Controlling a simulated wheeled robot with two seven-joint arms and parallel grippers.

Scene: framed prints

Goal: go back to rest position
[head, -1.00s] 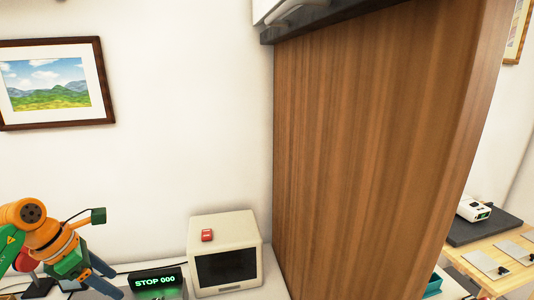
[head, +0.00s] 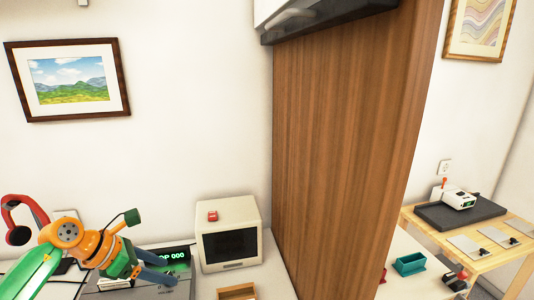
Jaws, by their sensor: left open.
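My left gripper (head: 154,268) is at the lower left of the head view, at the end of an orange and green arm. Its two dark fingers are spread and nothing shows between them. The fingers are in front of a dark display (head: 178,254) with green lettering and hide part of it. I cannot tell whether they touch it. My right gripper is not in view.
A cream monitor-like box (head: 229,234) with a red object on top stands right of the gripper. A tall wooden panel (head: 335,150) divides the room. A wooden tray (head: 237,292) shows at the bottom. Right of the panel are a teal bin (head: 409,264) and a wooden table (head: 440,236).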

